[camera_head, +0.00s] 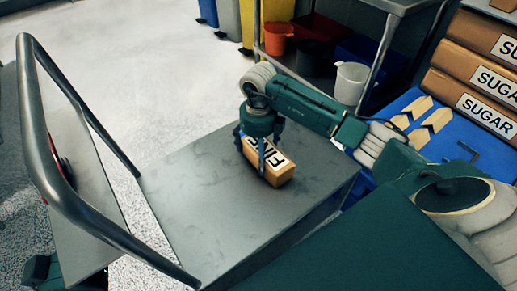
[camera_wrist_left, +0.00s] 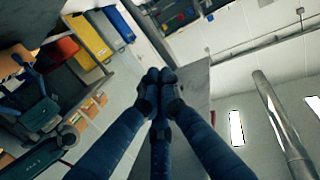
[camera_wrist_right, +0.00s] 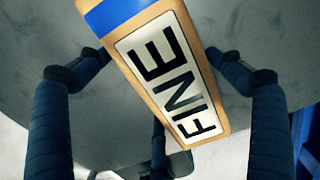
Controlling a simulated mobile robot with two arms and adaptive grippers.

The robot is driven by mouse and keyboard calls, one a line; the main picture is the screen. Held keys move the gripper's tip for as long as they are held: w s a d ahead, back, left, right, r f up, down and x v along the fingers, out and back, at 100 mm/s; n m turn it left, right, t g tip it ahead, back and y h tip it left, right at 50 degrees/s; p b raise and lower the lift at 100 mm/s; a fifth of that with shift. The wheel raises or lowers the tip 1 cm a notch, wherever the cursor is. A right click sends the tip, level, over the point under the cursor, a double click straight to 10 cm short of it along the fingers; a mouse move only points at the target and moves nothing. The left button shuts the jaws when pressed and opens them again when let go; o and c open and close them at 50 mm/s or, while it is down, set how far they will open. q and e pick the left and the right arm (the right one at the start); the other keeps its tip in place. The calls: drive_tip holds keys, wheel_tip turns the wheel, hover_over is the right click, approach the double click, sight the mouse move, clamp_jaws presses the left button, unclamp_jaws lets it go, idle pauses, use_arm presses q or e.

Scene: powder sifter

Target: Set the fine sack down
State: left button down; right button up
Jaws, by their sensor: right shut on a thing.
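The fine sack (camera_head: 279,173) is a tan block with a white FINE label and a blue end band. My right gripper (camera_head: 263,160) is shut on it, fingers around its sides, over the far part of the grey cart deck (camera_head: 215,215). I cannot tell whether the sack touches the deck. In the right wrist view the sack (camera_wrist_right: 165,70) lies slanted between the fingers, label towards the camera, with grey metal behind. My left gripper (camera_wrist_left: 160,78) has its fingertips together with nothing seen between them; the head view does not show its fingers.
The cart's curved handle rail (camera_head: 45,130) rises at the left. A blue surface (camera_head: 470,160) with tan chevrons and stacked SUGAR sacks (camera_head: 485,75) is at the right. A metal rack (camera_head: 310,70) with buckets stands behind. The deck around the sack is clear.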

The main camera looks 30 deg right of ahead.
use_arm(q)
drive_tip(key=shift+r, duration=0.2)
use_arm(e)
drive_tip(key=shift+w, duration=0.1)
use_arm(q)
drive_tip(key=shift+r, duration=0.1)
drive_tip(key=shift+r, duration=0.1)
use_arm(e)
drive_tip(key=o, duration=1.7)
drive_tip(key=shift+f, duration=0.1)
wheel_tip(320, 180, up, 6)
drive_tip(key=shift+f+p, duration=0.2)
drive_tip(key=shift+p, duration=0.7)
wheel_tip(320, 180, up, 6)
drive_tip(key=shift+r+p, duration=0.1)
drive_tip(key=shift+p, duration=0.7)
use_arm(q)
drive_tip(key=s+a+f+g+y, duration=0.1)
drive_tip(key=s+f+g, duration=0.3)
drive_tip(key=f, duration=0.4)
drive_tip(key=s+a+f+g+y, duration=0.1)
drive_tip(key=s+a+f+g, duration=0.2)
drive_tip(key=s+f, duration=0.3)
wheel_tip(320, 180, down, 2)
drive_tip(key=shift+a+f+g+y, duration=0.1)
drive_tip(key=shift+a+g+y, duration=0.25)
drive_tip(key=shift+g, duration=0.55)
use_arm(e)
drive_tip(key=shift+r, duration=0.15)
